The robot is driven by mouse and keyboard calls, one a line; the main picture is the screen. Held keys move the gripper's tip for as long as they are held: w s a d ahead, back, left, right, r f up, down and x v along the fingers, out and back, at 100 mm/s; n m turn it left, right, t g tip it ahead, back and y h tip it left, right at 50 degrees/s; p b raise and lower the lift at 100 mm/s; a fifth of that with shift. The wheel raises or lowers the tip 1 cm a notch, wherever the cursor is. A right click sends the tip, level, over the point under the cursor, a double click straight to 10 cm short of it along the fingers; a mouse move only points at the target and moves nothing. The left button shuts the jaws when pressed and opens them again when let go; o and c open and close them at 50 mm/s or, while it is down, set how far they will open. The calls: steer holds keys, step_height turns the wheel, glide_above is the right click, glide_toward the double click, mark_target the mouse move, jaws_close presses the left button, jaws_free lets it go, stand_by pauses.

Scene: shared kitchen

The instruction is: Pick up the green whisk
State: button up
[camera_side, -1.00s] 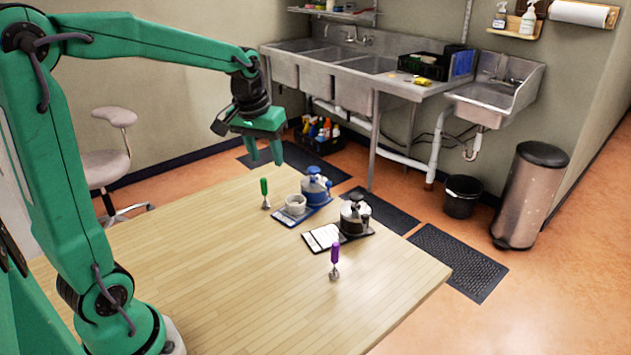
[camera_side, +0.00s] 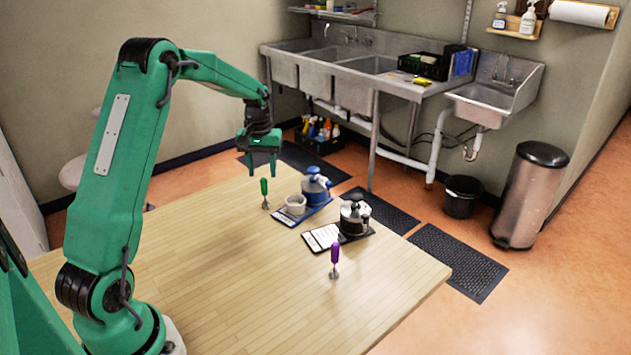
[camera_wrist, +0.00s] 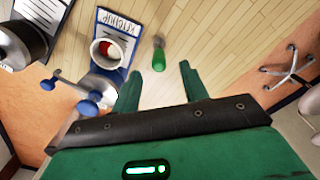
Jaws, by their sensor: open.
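The green whisk (camera_side: 264,192) stands upright on the wooden table near its far edge, handle up. In the wrist view its green handle (camera_wrist: 159,58) shows just ahead of the gap between my fingers. My gripper (camera_side: 263,170) is open and empty, with its fingers pointing down, above and close to the whisk. In the wrist view my gripper (camera_wrist: 160,86) has its two fingers spread apart, with nothing between them. I cannot tell from these views exactly how high the fingertips are above the handle.
A blue-lidded pot (camera_side: 316,186) and a white cup (camera_side: 295,205) stand on a blue mat right of the whisk. A black-topped pot (camera_side: 354,216) is on another mat. A purple-handled whisk (camera_side: 334,255) stands nearer. The table's left and front (camera_side: 210,275) are clear.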

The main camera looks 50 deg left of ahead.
mark_target(265, 191)
steer(key=shift+f, duration=0.1)
steer(key=shift+f, duration=1.25)
steer(key=shift+f, duration=0.1)
steer(key=shift+w+f, duration=0.1)
steer(key=shift+f, duration=2.4)
steer(key=shift+c, duration=0.4)
jaws_close()
